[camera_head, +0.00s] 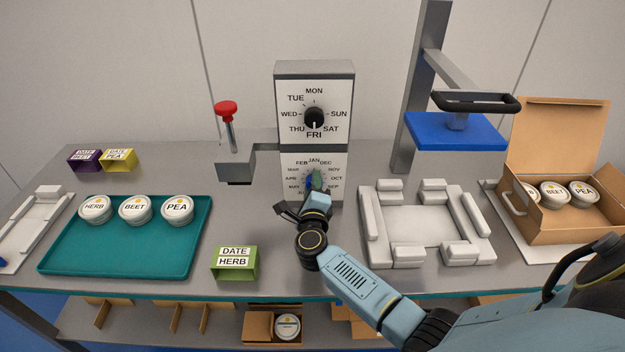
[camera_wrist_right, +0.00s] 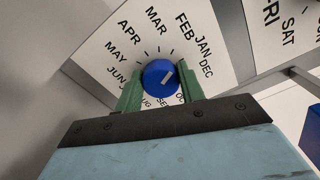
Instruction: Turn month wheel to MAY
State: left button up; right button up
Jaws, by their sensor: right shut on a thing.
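The month dial (camera_head: 331,168) is on the lower white face of the grey stand, with month names in a ring. Its blue knob (camera_wrist_right: 161,78) shows clearly in the right wrist view. The knob's white pointer mark slants up and right there, roughly toward JAN. MAY is printed left of the knob in that view. My right gripper (camera_head: 317,182) is at the dial, and its green fingers (camera_wrist_right: 159,86) are shut on the knob from both sides. The gripper hides some lower month names. My left gripper is not in view.
The weekday dial (camera_head: 314,117) with a black knob sits directly above. A red-topped lever press (camera_head: 235,158) stands left, and a blue press plate (camera_head: 455,132) right. A teal tray (camera_head: 118,263) holds tubs, and a green date block (camera_head: 234,262) stands in front.

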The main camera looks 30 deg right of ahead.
jog(key=n+p, duration=0.2)
jog(key=n, duration=0.4)
jog(key=n+p, duration=0.3)
jog(key=n, duration=0.3)
jog(key=n+p, duration=0.2)
jog(key=n, duration=0.5)
jog(key=shift+s+d+f+p, duration=0.1)
jog(key=shift+f+p, duration=0.25)
jog(key=shift+f, duration=0.05)
jog(key=o, duration=1)
jog(key=shift+c, duration=0.2)
jog(key=p+v, duration=0.1)
jog(key=v, duration=1.2)
jog(key=shift+s, duration=0.2)
